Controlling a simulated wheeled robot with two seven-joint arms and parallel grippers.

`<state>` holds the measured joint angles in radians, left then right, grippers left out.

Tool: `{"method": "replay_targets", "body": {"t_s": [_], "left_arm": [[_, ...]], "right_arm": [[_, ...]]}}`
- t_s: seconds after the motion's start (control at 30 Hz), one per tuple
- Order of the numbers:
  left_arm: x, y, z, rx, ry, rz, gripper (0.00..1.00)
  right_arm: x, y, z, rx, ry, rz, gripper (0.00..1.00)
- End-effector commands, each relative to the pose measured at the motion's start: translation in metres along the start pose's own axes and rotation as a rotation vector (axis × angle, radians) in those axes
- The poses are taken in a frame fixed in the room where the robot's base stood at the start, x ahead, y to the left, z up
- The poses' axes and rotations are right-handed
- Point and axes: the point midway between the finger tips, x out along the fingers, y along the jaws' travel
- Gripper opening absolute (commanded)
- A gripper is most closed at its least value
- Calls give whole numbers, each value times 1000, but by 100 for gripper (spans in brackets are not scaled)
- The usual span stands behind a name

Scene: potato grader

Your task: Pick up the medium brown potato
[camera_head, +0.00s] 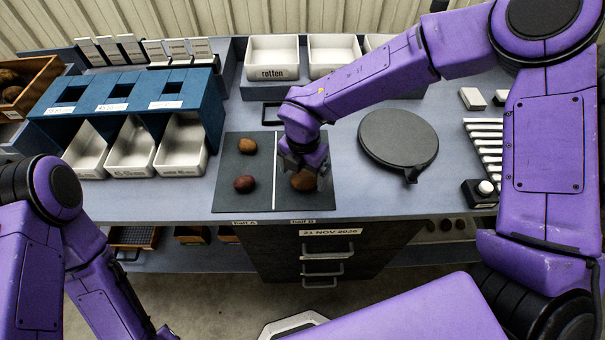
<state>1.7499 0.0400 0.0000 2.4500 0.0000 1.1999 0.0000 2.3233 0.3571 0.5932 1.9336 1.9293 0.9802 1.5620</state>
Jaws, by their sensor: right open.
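Three potatoes lie on the dark two-part mat (233,202). On its left half are a brown potato (247,146) at the back and a darker reddish-brown potato (244,184) nearer the front. On its right half lies a brown potato (304,182), partly hidden by my right gripper. My right gripper (303,168) is open and points down over this potato; I cannot tell whether its fingers touch it. Which potato is the medium one is hard to tell by size. My left arm is at the lower left, and its gripper is not clearly visible.
White trays (272,76), one labelled "rotten", stand at the back. A blue sorter (130,101) with white bins is at the left. A round dark plate (398,138) lies right of the mat. A small box with a white button (485,187) is at the right edge.

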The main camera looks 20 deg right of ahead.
Motion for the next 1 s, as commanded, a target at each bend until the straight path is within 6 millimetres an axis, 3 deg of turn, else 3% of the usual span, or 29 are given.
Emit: {"method": "replay_targets", "body": {"t_s": [0.13, 0.37, 0.5, 0.57, 0.87, 1.0], "left_arm": [[-8, -1, -3, 0, 0, 0, 0], [-6, -1, -3, 0, 0, 0, 0], [-6, -1, -3, 0, 0, 0, 0], [-6, -1, -3, 0, 0, 0, 0], [-5, 0, -2, 0, 0, 0, 0], [5, 0, 2, 0, 0, 0, 0]], "right_arm": [[18, 0, 0, 0, 0, -1, 98], [21, 0, 1, 3, -1, 2, 98], [21, -1, 1, 3, -1, 1, 52], [21, -1, 1, 3, 0, 1, 37], [20, 0, 1, 3, -1, 3, 37], [9, 0, 2, 5, -1, 5, 37]]}}
